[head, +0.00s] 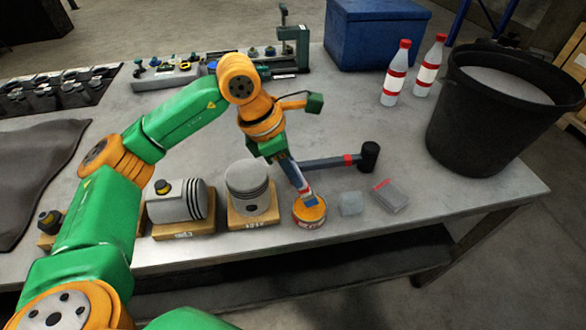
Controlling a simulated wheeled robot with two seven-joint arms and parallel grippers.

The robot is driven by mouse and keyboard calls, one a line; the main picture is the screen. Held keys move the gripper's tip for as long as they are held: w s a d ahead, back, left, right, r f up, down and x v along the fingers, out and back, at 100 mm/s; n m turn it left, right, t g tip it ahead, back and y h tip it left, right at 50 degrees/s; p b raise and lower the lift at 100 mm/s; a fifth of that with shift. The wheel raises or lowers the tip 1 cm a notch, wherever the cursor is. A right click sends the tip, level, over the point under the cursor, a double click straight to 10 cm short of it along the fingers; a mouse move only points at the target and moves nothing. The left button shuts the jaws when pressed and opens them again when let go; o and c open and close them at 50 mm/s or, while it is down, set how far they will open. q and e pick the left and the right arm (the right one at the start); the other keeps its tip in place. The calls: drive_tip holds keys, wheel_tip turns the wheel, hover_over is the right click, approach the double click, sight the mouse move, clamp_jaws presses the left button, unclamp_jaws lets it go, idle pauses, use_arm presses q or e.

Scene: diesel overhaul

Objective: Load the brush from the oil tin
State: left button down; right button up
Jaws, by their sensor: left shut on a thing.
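The oil tin (309,215) is a small round tin with an orange-yellow top, standing near the table's front edge. My left gripper (290,168) is above it, shut on the brush (308,197), whose lower end is tilted down at the tin's top. I cannot tell how deep the bristles sit in the tin, or whether they carry oil. The gripper hides the upper part of the brush. My right gripper is not in view.
A black-headed mallet (369,156) lies behind the brush. Pistons on wooden blocks, one of them upright (248,185), stand left of the tin. A pale block (351,204) and a grey pad (391,196) lie right. A black bucket (495,125), two bottles and a blue crate (372,38) stand further back.

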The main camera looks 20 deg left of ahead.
use_arm(q)
drive_tip(key=shift+f+b, duration=0.45)
drive_tip(key=shift+b, duration=0.05)
idle(1.2)
drive_tip(key=shift+s, duration=0.1)
wheel_tip(320, 180, up, 7)
drive_tip(key=p, duration=0.5)
drive_tip(key=shift+r+p, duration=0.15)
drive_tip(key=shift+p, duration=0.25)
